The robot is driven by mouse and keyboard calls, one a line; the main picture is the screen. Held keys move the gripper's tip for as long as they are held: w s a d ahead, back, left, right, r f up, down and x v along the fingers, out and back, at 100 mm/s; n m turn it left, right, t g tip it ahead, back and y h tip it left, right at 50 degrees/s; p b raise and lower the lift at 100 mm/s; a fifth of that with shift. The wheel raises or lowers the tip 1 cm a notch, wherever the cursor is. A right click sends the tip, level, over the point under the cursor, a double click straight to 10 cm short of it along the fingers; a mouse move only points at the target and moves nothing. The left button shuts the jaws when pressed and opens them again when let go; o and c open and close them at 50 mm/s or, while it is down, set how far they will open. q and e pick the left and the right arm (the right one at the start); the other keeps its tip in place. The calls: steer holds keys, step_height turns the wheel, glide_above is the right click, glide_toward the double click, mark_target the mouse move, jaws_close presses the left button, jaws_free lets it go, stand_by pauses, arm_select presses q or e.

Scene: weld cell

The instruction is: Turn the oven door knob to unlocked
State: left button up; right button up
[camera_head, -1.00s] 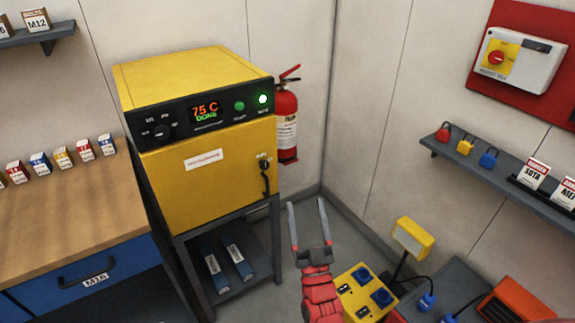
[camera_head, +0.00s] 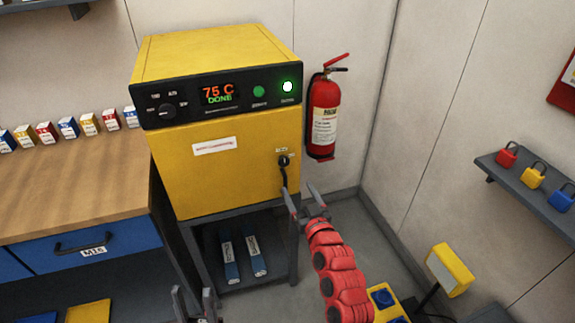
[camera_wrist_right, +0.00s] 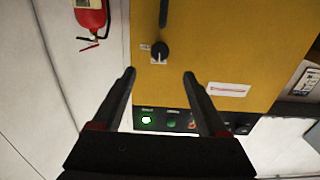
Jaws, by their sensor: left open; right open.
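The yellow oven (camera_head: 230,175) stands on a dark stand, its door shut. Its small black door knob (camera_head: 283,160) is at the door's upper right, above a dark handle (camera_head: 285,182). In the right wrist view the oven appears upside down, with the knob (camera_wrist_right: 159,50) just beyond the fingertips and between their lines. The knob's label is too small to read. My right gripper (camera_head: 300,189) is open and empty, in front of the door's right side; its fingers also show in the right wrist view (camera_wrist_right: 160,73). My left gripper (camera_head: 193,292) is open at the bottom edge.
The oven's panel (camera_head: 215,95) reads 75 C DONE with a green light lit. A fire extinguisher (camera_head: 323,115) hangs right of the oven. A wooden bench (camera_head: 75,185) is at left. A yellow lamp (camera_head: 450,270) stands at lower right.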

mark_target(285, 163)
steer(key=x, duration=1)
steer(key=shift+w+a+f, duration=0.1)
steer(key=shift+w, duration=0.45)
jaws_close()
